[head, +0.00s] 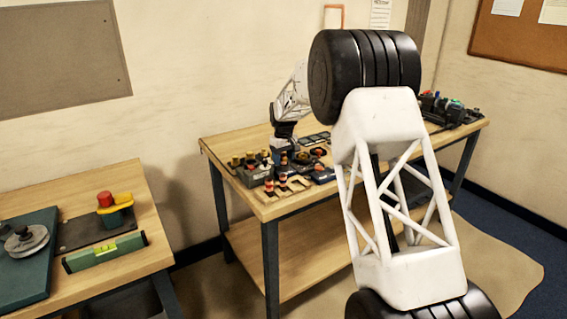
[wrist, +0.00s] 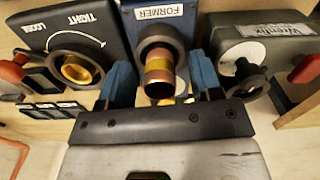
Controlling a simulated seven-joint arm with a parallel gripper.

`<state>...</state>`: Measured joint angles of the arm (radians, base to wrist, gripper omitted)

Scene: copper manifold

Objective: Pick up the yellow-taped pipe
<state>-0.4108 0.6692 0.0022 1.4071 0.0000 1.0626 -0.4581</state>
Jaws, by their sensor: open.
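A copper pipe with a yellow band (wrist: 158,78) shows in the wrist view, its end toward the camera. It sits in or in front of a dark ring on a blue block labelled FORMER (wrist: 158,14). My gripper (wrist: 161,76) is open, with one blue finger on each side of the pipe and gaps visible between them. In the head view my gripper (head: 284,146) is low over the left part of the far bench, among the fittings. The pipe cannot be told apart there.
In the wrist view, a dark TIGHT/LOOSE block (wrist: 75,25) with a yellow-lined ring stands left, and a grey-green block (wrist: 262,48) with a dark knob stands right. Copper fittings (head: 290,184) lie at the front edge of the bench (head: 222,147). A separate bench (head: 75,191) stands left.

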